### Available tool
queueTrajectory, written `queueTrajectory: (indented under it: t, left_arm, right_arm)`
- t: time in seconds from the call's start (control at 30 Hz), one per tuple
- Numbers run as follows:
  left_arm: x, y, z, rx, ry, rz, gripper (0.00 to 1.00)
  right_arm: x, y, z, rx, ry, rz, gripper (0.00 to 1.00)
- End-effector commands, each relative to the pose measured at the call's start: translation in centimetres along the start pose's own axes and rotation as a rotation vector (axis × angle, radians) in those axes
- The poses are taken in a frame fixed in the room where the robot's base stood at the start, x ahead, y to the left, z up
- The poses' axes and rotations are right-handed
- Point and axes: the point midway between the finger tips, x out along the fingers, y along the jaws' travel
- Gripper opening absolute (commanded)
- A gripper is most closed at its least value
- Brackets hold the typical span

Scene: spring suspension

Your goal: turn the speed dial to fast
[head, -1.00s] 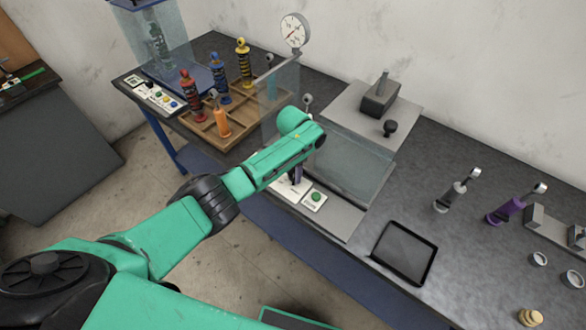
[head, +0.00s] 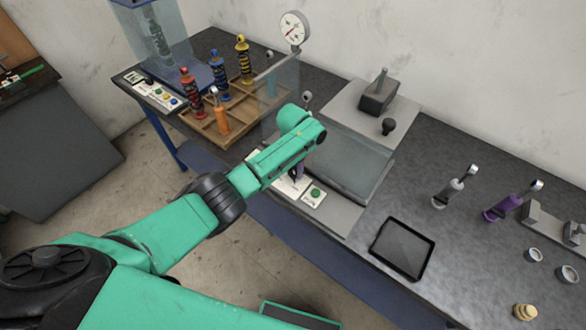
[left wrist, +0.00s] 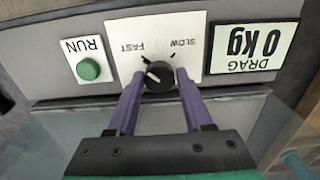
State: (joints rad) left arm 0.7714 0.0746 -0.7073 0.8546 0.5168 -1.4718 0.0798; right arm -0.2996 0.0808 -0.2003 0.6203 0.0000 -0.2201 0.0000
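The speed dial (left wrist: 160,76) is a round black knob on a white plate (left wrist: 194,70) marked FAST and SLOW, upside down in the left wrist view. Its white pointer line points left and slightly up, on the FAST side. My left gripper (left wrist: 161,80) has its two purple fingers on either side of the dial, apparently open with a very narrow gap. Contact is hard to tell. In the head view my left gripper (head: 296,173) reaches down at the front panel of the machine, and my arm hides the dial. My right gripper is out of view.
A green RUN button (left wrist: 88,69) and a DRAG display (left wrist: 254,47) reading 0 kg flank the dial plate. Clear panels (head: 345,150) stand behind my gripper.

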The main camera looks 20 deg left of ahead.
Motion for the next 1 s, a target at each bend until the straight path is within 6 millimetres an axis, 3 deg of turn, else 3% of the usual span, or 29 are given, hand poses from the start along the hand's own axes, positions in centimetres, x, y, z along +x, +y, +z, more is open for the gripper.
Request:
queueTrajectory:
  t: [0.37,0.47,0.6,0.9,1.0]
  left_arm:
    - [-0.1,0.0,0.1,0.000,-0.002,0.001,0.76]
    - [-0.8,0.1,0.0,0.001,0.001,0.002,0.76]
    - [-3.5,0.0,0.0,0.000,0.003,0.001,0.76]
    - [-11.7,0.0,-0.1,0.001,0.005,0.001,0.76]
    - [-13.5,0.0,-0.1,0.000,0.003,0.001,0.76]
  right_arm:
    - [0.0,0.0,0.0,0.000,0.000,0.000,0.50]
    - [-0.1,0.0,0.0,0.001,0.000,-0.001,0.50]
    - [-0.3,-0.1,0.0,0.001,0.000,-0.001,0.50]
    - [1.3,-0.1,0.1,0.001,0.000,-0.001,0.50]
    - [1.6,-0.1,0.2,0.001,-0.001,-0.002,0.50]
